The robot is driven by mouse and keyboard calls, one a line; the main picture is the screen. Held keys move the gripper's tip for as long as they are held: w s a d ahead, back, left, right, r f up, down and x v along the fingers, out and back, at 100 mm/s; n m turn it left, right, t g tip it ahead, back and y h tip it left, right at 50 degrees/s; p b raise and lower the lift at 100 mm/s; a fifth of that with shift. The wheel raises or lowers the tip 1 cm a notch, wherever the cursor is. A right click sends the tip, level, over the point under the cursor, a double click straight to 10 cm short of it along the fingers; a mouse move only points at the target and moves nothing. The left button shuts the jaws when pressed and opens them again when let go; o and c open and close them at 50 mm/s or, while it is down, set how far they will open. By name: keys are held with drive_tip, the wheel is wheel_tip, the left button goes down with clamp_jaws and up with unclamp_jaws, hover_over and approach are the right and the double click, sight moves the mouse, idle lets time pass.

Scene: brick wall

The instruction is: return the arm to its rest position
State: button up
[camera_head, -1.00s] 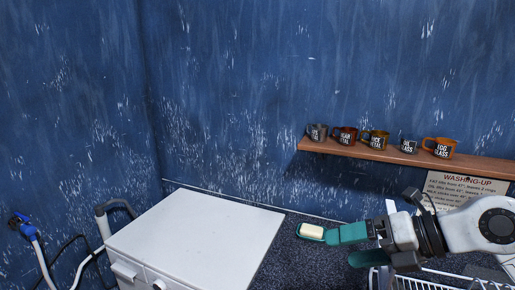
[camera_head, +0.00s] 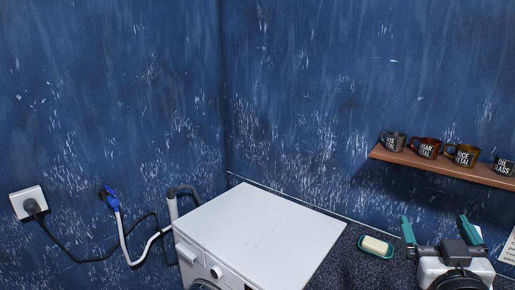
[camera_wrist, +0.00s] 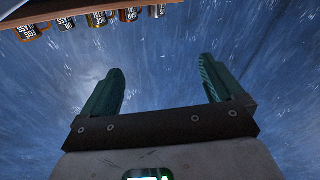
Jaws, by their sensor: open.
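My gripper (camera_head: 437,231) is at the lower right in the head view, its two green fingers spread apart and pointing up. Nothing is between them. In the wrist view my gripper (camera_wrist: 160,90) is also open and empty, with the blue wall behind it. My forearm is hidden below the picture's edge.
A soap dish (camera_head: 375,246) with pale soap lies on the dark counter left of my gripper. A white washing machine (camera_head: 262,232) stands further left. A wooden shelf (camera_head: 440,164) with several labelled mugs is above my gripper. A socket (camera_head: 28,203) and hoses are far left.

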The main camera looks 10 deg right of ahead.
drive_tip(key=s+a+f+n+g+y, duration=0.1)
drive_tip(key=s+a+f+g+y, duration=0.15)
drive_tip(key=f, duration=0.55)
drive_tip(key=s+a+f+g+y, duration=0.2)
drive_tip(key=a+f+g, duration=0.15)
drive_tip(key=f, duration=0.45)
drive_tip(key=s+a+f+n+g+y, duration=0.1)
drive_tip(key=s+a+f+g+y, duration=0.2)
drive_tip(key=f, duration=0.5)
drive_tip(key=s+a+f+g+y, duration=0.1)
drive_tip(key=s+a+f+g, duration=0.2)
drive_tip(key=s+f, duration=0.9)
drive_tip(key=s+g, duration=0.3)
drive_tip(key=s, duration=0.2)
drive_tip(key=shift+f+n+g, duration=0.3)
drive_tip(key=shift+g, duration=0.1)
